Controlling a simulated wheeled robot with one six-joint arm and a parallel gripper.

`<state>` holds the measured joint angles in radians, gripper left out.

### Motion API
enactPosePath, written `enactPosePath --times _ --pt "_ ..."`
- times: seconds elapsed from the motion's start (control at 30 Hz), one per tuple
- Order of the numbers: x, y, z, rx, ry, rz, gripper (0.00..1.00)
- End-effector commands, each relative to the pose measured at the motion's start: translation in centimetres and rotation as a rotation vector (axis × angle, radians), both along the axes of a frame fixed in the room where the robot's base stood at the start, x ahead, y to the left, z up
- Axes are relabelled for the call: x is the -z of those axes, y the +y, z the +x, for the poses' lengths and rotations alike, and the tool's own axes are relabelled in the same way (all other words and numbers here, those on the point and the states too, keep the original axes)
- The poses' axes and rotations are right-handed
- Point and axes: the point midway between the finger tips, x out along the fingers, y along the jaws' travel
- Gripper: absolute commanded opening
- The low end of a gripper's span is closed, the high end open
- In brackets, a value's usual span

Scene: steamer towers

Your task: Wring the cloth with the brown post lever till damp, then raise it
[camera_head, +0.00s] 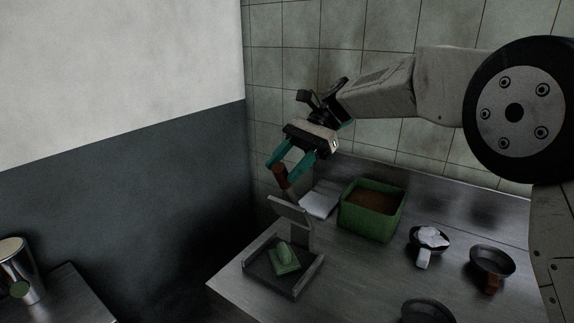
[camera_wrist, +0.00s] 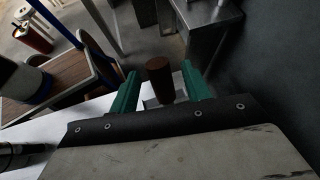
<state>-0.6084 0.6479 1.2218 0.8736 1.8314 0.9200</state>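The brown post lever (camera_head: 281,177) stands up from the grey hinged plate (camera_head: 290,213) of the press, which is tilted up, clear of the cloth. A folded green cloth (camera_head: 284,257) lies in the grey press tray (camera_head: 262,285) below it. My gripper (camera_head: 280,171) has its teal fingers on either side of the post's top. In the wrist view the post (camera_wrist: 160,80) stands between the two fingers (camera_wrist: 161,88), with a visible gap on each side. My gripper looks open. The cloth is not visible in the wrist view.
A green tub (camera_head: 370,226) with brown contents stands right of the press, and a white folded cloth (camera_head: 318,205) lies behind. Dark pans (camera_head: 492,262) sit farther right. A tiled wall closes the back. A metal canister (camera_head: 18,270) is at far left.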

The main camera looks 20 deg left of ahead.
Motion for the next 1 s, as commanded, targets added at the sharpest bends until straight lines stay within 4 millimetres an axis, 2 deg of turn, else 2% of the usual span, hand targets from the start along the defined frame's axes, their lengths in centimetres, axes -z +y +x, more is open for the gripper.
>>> enactPosePath --times 0.27,0.5,0.7,1.0 --pt "-0.3 -0.2 0.6 -0.001 0.001 0.000 0.48" --pt "-2.3 -1.7 3.8 0.001 0.000 0.001 0.48" --pt "-3.6 -2.6 5.7 0.000 0.000 0.000 0.48" --pt "-4.0 -2.9 6.1 0.000 0.001 -0.001 0.48"
